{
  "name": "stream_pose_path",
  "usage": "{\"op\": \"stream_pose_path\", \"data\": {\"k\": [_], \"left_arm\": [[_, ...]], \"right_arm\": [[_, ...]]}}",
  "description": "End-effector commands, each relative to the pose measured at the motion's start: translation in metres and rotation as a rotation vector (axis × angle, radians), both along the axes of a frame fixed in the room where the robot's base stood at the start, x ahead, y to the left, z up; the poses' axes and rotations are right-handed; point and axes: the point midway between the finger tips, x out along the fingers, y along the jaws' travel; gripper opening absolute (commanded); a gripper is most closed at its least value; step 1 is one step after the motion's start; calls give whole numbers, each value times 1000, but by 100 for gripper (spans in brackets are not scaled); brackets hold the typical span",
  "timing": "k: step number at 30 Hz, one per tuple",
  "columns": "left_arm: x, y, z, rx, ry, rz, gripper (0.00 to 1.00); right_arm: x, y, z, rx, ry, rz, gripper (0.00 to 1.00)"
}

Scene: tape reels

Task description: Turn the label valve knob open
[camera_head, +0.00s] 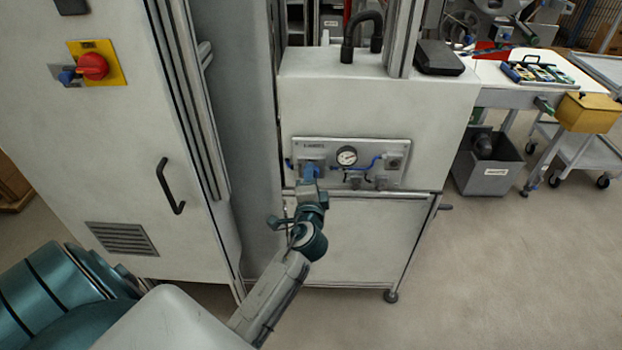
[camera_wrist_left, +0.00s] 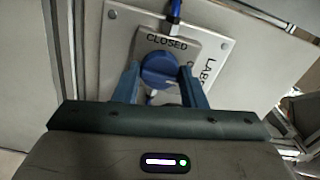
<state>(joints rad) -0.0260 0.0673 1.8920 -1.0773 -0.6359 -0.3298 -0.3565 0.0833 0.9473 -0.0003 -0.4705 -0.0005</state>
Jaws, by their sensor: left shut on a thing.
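The blue valve knob (camera_wrist_left: 160,70) sits on a grey plate marked CLOSED, with the panel lettering partly cut off beside it. My left gripper (camera_wrist_left: 160,82) has its two blue fingers on either side of the knob and is shut on it. In the head view my left gripper (camera_head: 311,174) reaches the left end of the label panel (camera_head: 375,178), and its fingers hide the knob there. My right gripper is not in view.
A round gauge (camera_head: 347,156) and blue tubing sit on the panel right of my gripper. A tall cabinet with a red switch (camera_head: 93,66) and a black handle (camera_head: 170,187) stands at left. A grey bin (camera_head: 487,162) stands at right; the floor in front of it is clear.

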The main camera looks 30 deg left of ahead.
Motion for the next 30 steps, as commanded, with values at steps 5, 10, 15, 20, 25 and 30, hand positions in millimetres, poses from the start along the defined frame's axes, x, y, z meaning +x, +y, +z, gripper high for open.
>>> {"op": "stream_pose_path", "data": {"k": [5,10,15,20,25,30], "left_arm": [[0,0,-1,-1,1,0,55],[0,0,0,-1,0,0,59],[-2,-1,-1,-1,0,0,59],[-17,-11,-3,-4,1,-1,59],[-48,-30,-4,-6,1,0,59],[-75,-46,-3,-6,2,1,59]], "right_arm": [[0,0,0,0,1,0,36],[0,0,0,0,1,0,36],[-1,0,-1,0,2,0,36],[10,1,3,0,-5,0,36],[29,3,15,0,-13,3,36],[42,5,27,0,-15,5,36]]}}
